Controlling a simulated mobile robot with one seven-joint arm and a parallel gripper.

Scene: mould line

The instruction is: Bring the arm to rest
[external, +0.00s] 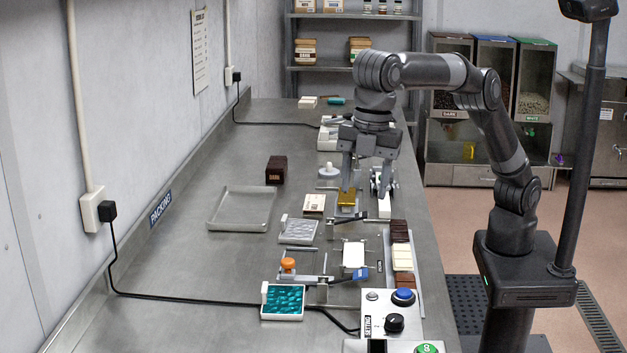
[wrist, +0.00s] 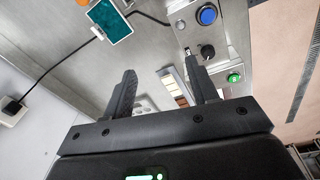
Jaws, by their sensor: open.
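My gripper (external: 365,186) is at the end of my arm, which reaches out over the steel bench (external: 200,270) in the external view. Its fingers point down and stand apart with nothing seen between them. A gold-coloured block (external: 347,198) lies on the bench just below and left of the fingers; I cannot tell whether they touch it. In the wrist view my gripper (wrist: 163,85) also shows two spread fingers, with bench items beyond them.
A control box with a blue button (external: 403,297) is at the bench front. A teal-filled mould (external: 283,301), an empty tray (external: 241,208), a dark brown block (external: 276,170) and a rack of bars (external: 402,257) stand around. The bench's left front is clear except for a black cable.

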